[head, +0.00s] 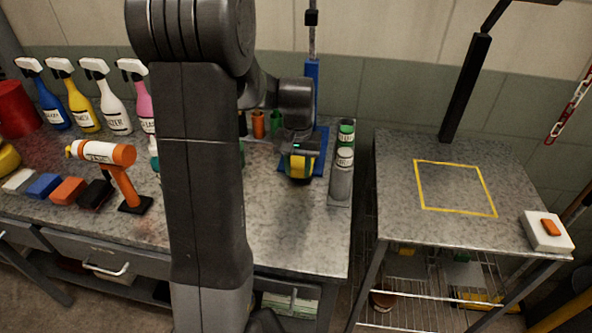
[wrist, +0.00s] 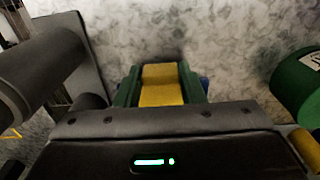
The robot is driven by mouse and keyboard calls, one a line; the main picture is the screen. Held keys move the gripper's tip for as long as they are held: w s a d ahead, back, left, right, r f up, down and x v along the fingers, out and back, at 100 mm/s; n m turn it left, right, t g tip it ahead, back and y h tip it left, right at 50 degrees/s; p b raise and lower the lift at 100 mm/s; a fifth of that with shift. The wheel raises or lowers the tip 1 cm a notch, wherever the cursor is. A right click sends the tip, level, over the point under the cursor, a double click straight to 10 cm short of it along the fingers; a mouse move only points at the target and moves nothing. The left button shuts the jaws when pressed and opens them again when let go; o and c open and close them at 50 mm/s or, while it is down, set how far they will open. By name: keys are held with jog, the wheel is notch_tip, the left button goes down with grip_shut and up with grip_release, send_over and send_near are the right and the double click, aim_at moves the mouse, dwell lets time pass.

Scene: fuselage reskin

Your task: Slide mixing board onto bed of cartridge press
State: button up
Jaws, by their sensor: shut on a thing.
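My gripper (head: 299,172) is low over the bench at the front of a blue press with an upright post (head: 312,85). The flat blue bed (head: 320,150) of the press lies on the bench behind and beside the gripper. In the wrist view my gripper (wrist: 160,75) is shut on a yellow piece (wrist: 161,92), which sits between its dark green fingers. The yellow piece also shows in the head view (head: 300,166). I cannot tell whether it is the mixing board or a part of it. The gripper hides its lower side.
A green container (wrist: 298,85) is near the gripper in the wrist view. Spray bottles and an orange tool (head: 122,185) stand left. The bench front is clear.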

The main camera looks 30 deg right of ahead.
aim_at(301, 164)
jog(key=shift+w+d+f+p, duration=0.15)
jog(key=shift+w+d+p, duration=0.55)
jog(key=shift+w+d, duration=1)
jog(key=shift+w+a, duration=0.15)
jog(key=shift+f, duration=0.35)
jog(key=o, duration=1.1)
jog(key=shift+c, duration=0.2)
notch_tip(301, 164, up, 14)
jog(key=shift+b, duration=0.4)
notch_tip(301, 164, down, 14)
jog(key=shift+f, duration=0.1)
jog(key=shift+r+p, duration=0.35)
jog(key=shift+r, duration=0.05)
